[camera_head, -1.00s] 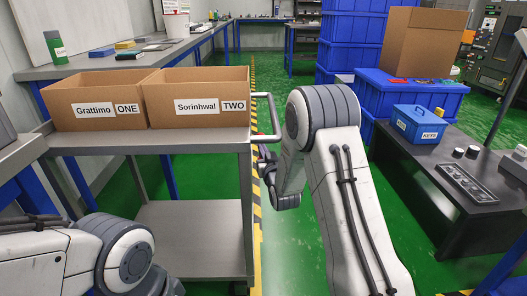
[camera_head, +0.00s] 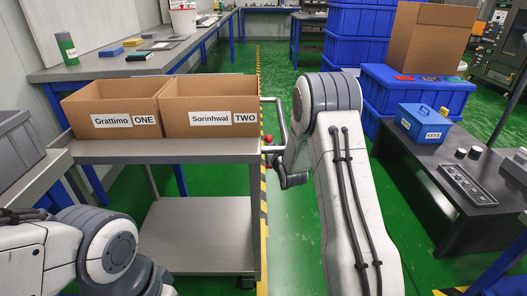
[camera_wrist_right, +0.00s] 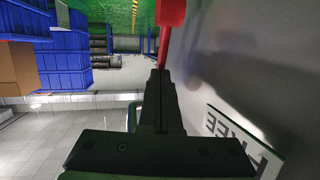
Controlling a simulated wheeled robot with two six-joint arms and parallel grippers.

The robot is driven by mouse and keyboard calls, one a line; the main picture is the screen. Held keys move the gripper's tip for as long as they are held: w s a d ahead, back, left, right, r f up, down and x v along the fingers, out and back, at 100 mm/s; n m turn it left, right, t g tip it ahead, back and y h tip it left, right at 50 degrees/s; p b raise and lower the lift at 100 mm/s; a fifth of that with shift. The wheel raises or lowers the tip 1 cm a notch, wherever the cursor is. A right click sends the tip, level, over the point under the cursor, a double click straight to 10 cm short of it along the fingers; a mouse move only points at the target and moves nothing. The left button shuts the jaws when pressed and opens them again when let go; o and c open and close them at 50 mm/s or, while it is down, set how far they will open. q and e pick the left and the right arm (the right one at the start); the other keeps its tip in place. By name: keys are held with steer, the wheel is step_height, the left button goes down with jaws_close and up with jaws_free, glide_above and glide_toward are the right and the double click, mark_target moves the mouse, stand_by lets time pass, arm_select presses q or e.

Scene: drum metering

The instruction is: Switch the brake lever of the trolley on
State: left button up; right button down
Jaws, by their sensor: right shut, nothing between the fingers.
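The grey metal trolley (camera_head: 190,222) stands left of centre in the head view, with a lower shelf and a push handle (camera_head: 282,112) on its right side. The brake lever shows as a red knob (camera_head: 268,139) by the trolley's right edge; in the right wrist view the red lever (camera_wrist_right: 171,14) stands just beyond my fingertips. My right gripper (camera_wrist_right: 160,74) is shut and empty, its tips close to the lever's stem; I cannot tell whether they touch. In the head view it (camera_head: 270,150) is small and partly hidden by my wrist. My left gripper is out of view.
Two cardboard boxes, Grattimo ONE (camera_head: 115,108) and Sorinhwal TWO (camera_head: 212,104), sit on the trolley's top. A dark table (camera_head: 445,187) with a blue KEYS box (camera_head: 423,125) stands to the right. Blue crates (camera_head: 355,50) are stacked behind.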

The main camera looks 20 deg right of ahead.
steer(key=shift+w+d+r, duration=0.1)
steer(key=shift+w+d, duration=0.05)
steer(key=shift+w, duration=0.3)
stand_by(0.4)
steer(key=p+v, duration=0.1)
steer(key=v, duration=0.9)
steer(key=shift+s+p, duration=0.25)
steer(key=shift+p, duration=0.1)
steer(key=shift+s, duration=0.1)
